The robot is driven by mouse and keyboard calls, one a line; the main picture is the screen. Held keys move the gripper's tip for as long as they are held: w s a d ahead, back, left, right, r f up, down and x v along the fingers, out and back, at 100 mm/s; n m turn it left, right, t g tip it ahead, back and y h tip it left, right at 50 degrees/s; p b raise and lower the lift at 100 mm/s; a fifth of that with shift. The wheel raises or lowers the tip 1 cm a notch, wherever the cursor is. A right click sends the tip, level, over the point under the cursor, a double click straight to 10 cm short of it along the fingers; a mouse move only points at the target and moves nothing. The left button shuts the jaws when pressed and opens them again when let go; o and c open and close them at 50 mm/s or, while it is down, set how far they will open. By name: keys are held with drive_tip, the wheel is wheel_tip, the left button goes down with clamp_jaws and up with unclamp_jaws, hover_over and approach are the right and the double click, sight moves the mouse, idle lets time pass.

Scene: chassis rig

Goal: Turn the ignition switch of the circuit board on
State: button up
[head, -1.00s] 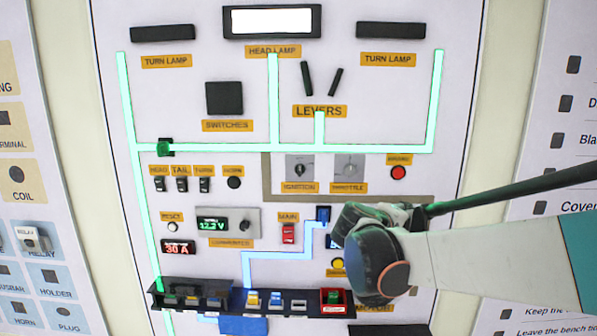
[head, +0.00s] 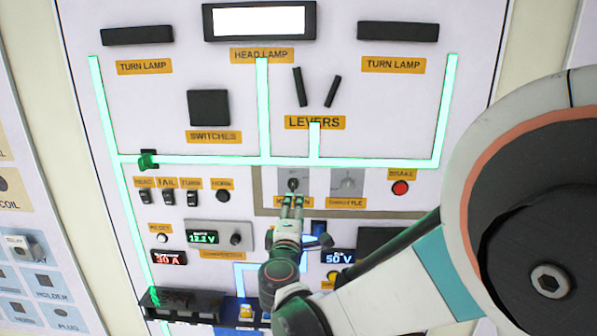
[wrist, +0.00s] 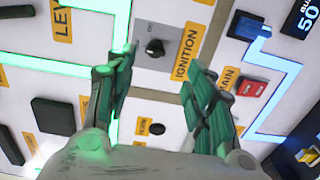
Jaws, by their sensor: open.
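The ignition switch (head: 292,185) is a small dark round knob on a grey plate, in the middle of the upright panel of the circuit board (head: 400,215). In the wrist view the ignition knob (wrist: 154,48) shows beyond and between my two fingers, with the yellow IGNITION label (wrist: 187,50) beside it. My gripper (head: 292,200) is just below the knob in the head view, partly covering its label. In the wrist view my gripper (wrist: 160,70) is open, with nothing between its green-grey fingers. The fingers look apart from the knob.
The throttle knob (head: 347,183) sits close right of the ignition, and the red brake button (head: 400,188) farther right. The red main switch (wrist: 249,87) is near my fingers in the wrist view. Small toggles (head: 168,198) lie to the left. My arm hides the lower right panel.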

sight(293, 187)
drive_tip(key=shift+n+y, duration=0.3)
drive_tip(key=w, duration=1.3)
drive_tip(key=shift+w+a+r, duration=0.1)
drive_tip(key=shift+w+a, duration=0.1)
drive_tip(key=shift+a, duration=0.2)
drive_tip(key=c, duration=1)
